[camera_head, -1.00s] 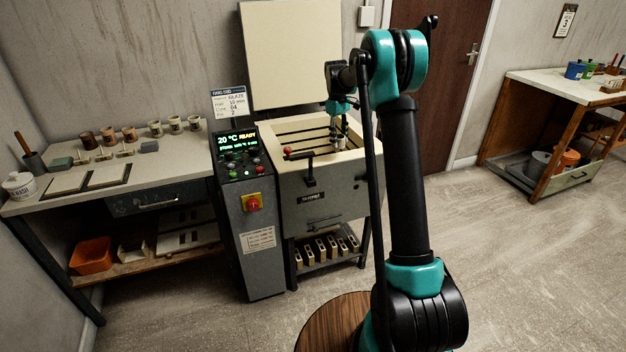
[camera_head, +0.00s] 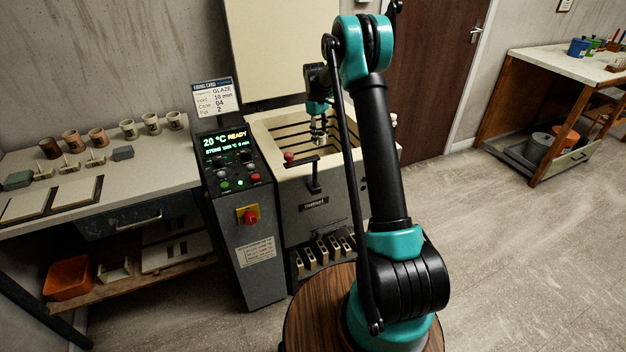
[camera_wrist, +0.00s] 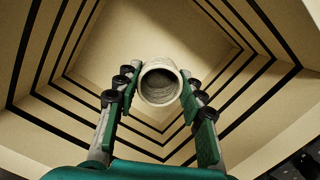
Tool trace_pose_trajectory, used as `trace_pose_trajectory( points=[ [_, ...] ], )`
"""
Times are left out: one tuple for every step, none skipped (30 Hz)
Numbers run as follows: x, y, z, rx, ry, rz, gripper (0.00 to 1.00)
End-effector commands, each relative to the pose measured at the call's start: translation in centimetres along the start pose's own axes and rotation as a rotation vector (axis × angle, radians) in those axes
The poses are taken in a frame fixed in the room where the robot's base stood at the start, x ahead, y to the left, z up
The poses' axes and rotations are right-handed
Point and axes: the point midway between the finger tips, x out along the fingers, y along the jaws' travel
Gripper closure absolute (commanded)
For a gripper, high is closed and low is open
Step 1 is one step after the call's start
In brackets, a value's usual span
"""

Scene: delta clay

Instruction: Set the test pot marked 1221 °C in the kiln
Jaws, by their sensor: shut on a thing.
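My gripper (camera_wrist: 158,88) is shut on a pale round pot (camera_wrist: 159,84) in the wrist view, its open mouth facing the camera. Any marking on the pot is hidden. The kiln (camera_head: 315,200) stands open at the centre of the head view. My gripper (camera_head: 318,136) is over its open top there, with the pot too small to make out clearly. In the wrist view the pale kiln walls with dark grooves (camera_wrist: 235,92) surround the gripper and pot, with the kiln floor below. I cannot tell whether the pot touches the floor.
The kiln's control panel (camera_head: 232,155) reads 20 °C READY. A firing card (camera_head: 214,98) stands above it. Several pots (camera_head: 72,141) stand on the left bench (camera_head: 150,178). The kiln lid (camera_head: 285,45) is raised behind.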

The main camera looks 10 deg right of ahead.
Motion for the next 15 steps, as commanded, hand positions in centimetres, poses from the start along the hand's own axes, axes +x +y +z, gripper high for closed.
trace_pose_trajectory(
  points=[
    [1.0,0.0,-0.1,0.0,0.0,0.0,0.89],
    [1.5,0.0,-0.1,0.0,0.0,0.0,0.89],
    [2.0,-0.1,-0.1,0.0,0.0,0.0,0.89],
    [2.5,-0.1,-0.2,0.0,0.0,0.0,0.89],
    [2.9,-0.1,-0.2,0.0,0.0,0.0,0.89],
    [3.4,-0.1,-0.2,0.0,0.0,0.0,0.89],
    [3.7,-0.1,-0.3,0.0,0.0,0.0,0.89],
    [4.1,-0.1,-0.3,0.0,0.0,0.0,0.89],
    [4.8,-0.1,-0.4,0.0,0.0,0.0,0.89],
    [5.3,-0.2,-0.4,0.0,0.0,0.0,0.89],
    [5.9,-0.2,-0.5,0.0,0.0,0.0,0.89],
    [6.9,-0.2,-0.6,0.0,0.0,0.0,0.89],
    [7.6,-0.1,-0.7,0.0,0.0,0.0,0.89],
    [8.3,-0.1,-0.8,0.0,0.0,0.0,0.89],
    [9.3,-0.2,-0.9,0.0,0.0,0.0,0.89]
  ],
)
